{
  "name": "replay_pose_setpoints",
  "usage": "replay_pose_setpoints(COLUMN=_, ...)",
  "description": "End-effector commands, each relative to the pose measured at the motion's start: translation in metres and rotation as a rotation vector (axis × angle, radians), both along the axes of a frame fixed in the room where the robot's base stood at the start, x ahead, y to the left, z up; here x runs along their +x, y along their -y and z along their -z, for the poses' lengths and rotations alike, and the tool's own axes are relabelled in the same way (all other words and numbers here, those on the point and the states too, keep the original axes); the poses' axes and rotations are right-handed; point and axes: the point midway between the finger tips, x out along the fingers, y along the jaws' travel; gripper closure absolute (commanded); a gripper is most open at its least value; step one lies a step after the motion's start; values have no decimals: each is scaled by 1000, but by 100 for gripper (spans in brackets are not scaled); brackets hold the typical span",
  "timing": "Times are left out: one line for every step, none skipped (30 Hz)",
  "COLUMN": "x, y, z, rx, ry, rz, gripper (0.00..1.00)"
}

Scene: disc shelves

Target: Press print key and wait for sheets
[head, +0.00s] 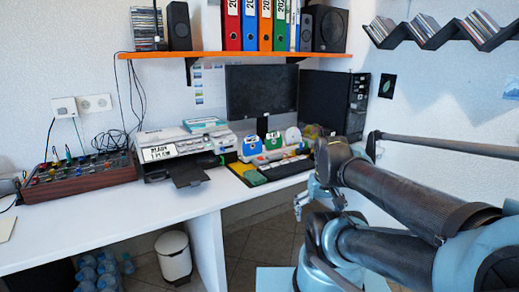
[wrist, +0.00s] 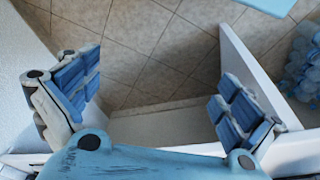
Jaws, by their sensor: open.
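A grey and white printer (head: 172,150) stands on the white desk, in the middle of the head view, with a dark output tray (head: 188,173) sticking out at its front. The tray looks empty of sheets. The print key is too small to tell apart on the printer's front panel. My gripper (head: 315,200) is below and to the right of the printer, near the desk's front edge, apart from it. In the wrist view my gripper (wrist: 160,100) shows its blue-padded fingers wide apart, with only tiled floor and white desk panels between and behind them.
A wooden box with knobs (head: 82,178) sits left of the printer. A monitor (head: 261,92), keyboard (head: 287,168) and dark computer tower (head: 335,103) stand to the right. An orange shelf (head: 220,54) hangs above. A white bin (head: 173,258) and bottles (head: 98,270) are under the desk (head: 110,222).

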Motion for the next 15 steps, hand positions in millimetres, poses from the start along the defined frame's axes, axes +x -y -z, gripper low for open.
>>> replay_pose_setpoints(x=0, y=0, z=0, rx=0, ry=0, rz=0, gripper=0)
replay_pose_setpoints(x=0, y=0, z=0, rx=0, ry=0, rz=0, gripper=0)
replay_pose_setpoints(x=0, y=0, z=0, rx=0, ry=0, rz=0, gripper=0)
replay_pose_setpoints(x=0, y=0, z=0, rx=0, ry=0, rz=0, gripper=0)
replay_pose_setpoints(x=0, y=0, z=0, rx=0, ry=0, rz=0, gripper=7)
replay_pose_setpoints(x=0, y=0, z=0, rx=0, ry=0, rz=-1, gripper=16)
replay_pose_setpoints(x=0, y=0, z=0, rx=0, ry=0, rz=-1, gripper=23)
replay_pose_setpoints(x=0, y=0, z=0, rx=0, ry=0, rz=-1, gripper=30)
replay_pose_setpoints(x=1, y=0, z=0, rx=0, ry=1, rz=-1, gripper=39)
replay_pose_setpoints(x=1, y=0, z=0, rx=0, ry=1, rz=-1, gripper=45)
replay_pose_setpoints(x=1, y=0, z=0, rx=0, ry=1, rz=-1, gripper=52)
replay_pose_setpoints(x=1, y=0, z=0, rx=0, ry=1, rz=-1, gripper=61)
replay_pose_setpoints(x=6, y=0, z=3, rx=0, ry=-8, rz=-1, gripper=68)
replay_pose_setpoints(x=9, y=0, z=4, rx=0, ry=-10, rz=-1, gripper=75)
replay_pose_setpoints(x=10, y=0, z=4, rx=0, ry=-11, rz=-1, gripper=84)
